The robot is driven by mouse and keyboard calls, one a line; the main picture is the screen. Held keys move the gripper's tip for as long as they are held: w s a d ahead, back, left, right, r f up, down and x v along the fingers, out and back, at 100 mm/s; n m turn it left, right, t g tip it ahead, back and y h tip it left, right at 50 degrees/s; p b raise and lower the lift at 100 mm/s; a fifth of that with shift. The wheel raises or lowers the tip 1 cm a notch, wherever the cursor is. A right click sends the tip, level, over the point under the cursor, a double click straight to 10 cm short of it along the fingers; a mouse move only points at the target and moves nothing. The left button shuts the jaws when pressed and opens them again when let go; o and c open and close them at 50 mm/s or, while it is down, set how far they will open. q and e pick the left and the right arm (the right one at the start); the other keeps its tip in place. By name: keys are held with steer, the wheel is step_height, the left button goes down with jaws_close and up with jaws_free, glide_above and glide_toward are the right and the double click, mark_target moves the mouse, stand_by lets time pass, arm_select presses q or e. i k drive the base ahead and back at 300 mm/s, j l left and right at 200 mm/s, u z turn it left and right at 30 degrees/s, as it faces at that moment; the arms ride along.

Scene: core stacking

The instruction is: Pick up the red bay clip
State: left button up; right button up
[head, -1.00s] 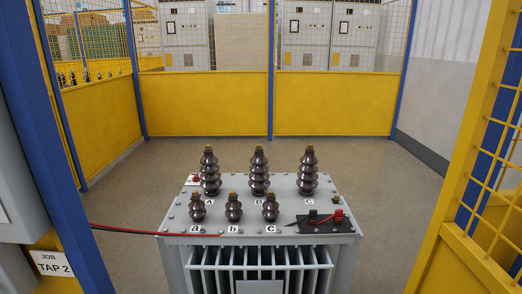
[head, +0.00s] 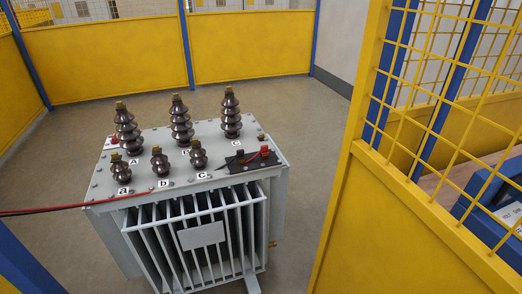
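A grey transformer (head: 205,225) stands in the middle left of the head view. On its lid's right front corner is a black plate (head: 240,167). A small red clip (head: 265,151) and a small black clip (head: 239,156) sit on this plate. Another small red item (head: 114,141) is at the lid's back left; it is too small to tell its form. I cannot tell which red piece is the bay clip. Neither of my grippers is in view.
Tall brown bushings (head: 181,122) stand along the lid's back and shorter ones (head: 160,162) along its front. Red and black cables (head: 45,211) run in from the left. A yellow mesh fence (head: 430,215) stands close on the right. Bare floor (head: 305,130) lies between.

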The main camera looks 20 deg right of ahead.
mark_target(264, 152)
steer(key=i+j, duration=0.25)
steer(key=i, duration=0.15)
steer(key=i+j, duration=0.25)
steer(key=i+j+z, duration=0.1)
steer(key=z, duration=0.3)
steer(key=i+j+z, duration=0.2)
steer(key=z, duration=0.15)
steer(key=i+j+z, duration=0.2)
steer(key=z, duration=0.2)
